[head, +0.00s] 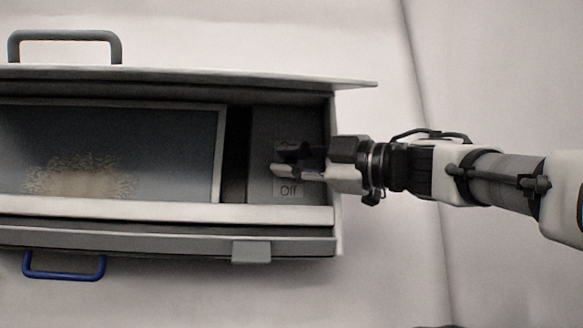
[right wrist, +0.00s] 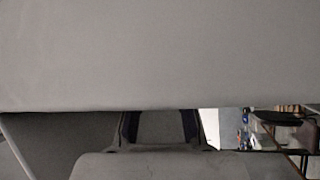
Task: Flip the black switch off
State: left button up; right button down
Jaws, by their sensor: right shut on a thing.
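The black switch (head: 291,151) is a small dark lever on the dark grey panel (head: 262,126) at the right end of the open cabinet in the head view. A label reading "Off" (head: 289,190) is just below it. My right gripper (head: 284,164) reaches in from the right, shut on the switch, and its fingers hide part of it. The switch's exact tilt is hard to tell. The right wrist view is mostly filled by a plain grey surface, and the switch cannot be made out there. My left gripper is not in view.
The cabinet (head: 150,212) has a raised rim around its recess and a glassy panel (head: 120,150) at left. A grey handle (head: 65,35) stands at the top and a blue handle (head: 64,275) at the bottom. A grey latch (head: 251,251) sits on the lower edge.

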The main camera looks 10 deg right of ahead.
jog(key=shift+w+f+n+y+b, duration=0.1)
jog(key=shift+f+n+y+b, duration=0.2)
jog(key=shift+f+n+b, duration=0.25)
jog(key=shift+r+n+y, duration=0.25)
jog(key=shift+n+y, duration=0.05)
jog(key=shift+n, duration=0.05)
jog(key=c, duration=1.1)
grip_release()
jog(key=shift+o, duration=0.3)
jog(key=shift+w, duration=0.15)
